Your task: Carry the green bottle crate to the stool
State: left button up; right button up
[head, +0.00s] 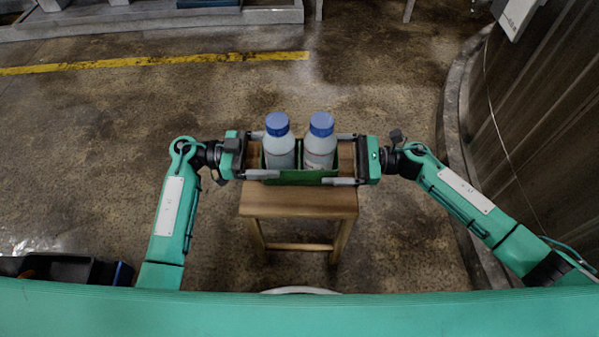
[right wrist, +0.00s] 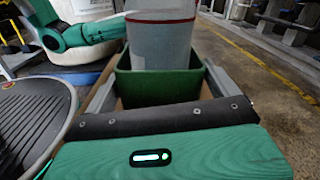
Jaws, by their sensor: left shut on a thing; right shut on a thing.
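The green bottle crate (head: 300,177) is between my two grippers in the middle of the head view, upright, with two white blue-capped bottles (head: 279,150) (head: 320,152) standing in it. My left gripper (head: 262,155) is shut on its left end and my right gripper (head: 345,158) on its right end. The wooden stool (head: 299,204) is directly beneath the crate in the picture; its front seat and legs show, the rest is covered. I cannot tell whether the crate touches the seat. The right wrist view shows the crate's green wall (right wrist: 160,86) between my right fingers.
A curved dark wall (head: 545,110) with a raised kerb stands on the right. A yellow floor line (head: 150,61) runs across the back left. The brown floor around the stool is clear. A dark bin-like object (head: 65,269) is at the lower left.

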pick_arm(q)
jog(key=o, duration=0.7)
jog(key=shift+f, duration=0.15)
pick_arm(e)
jog(key=o, duration=0.7)
jog(key=shift+f, duration=0.15)
pick_arm(q)
jog(key=shift+o, duration=1.1)
pick_arm(e)
jog(key=shift+o, duration=0.6)
jog(key=shift+d, duration=0.3)
pick_arm(q)
jog(key=a, duration=1.2)
pick_arm(e)
jog(key=d, duration=1.1)
jog(key=shift+s+d, duration=0.15)
jog(key=shift+d, duration=0.1)
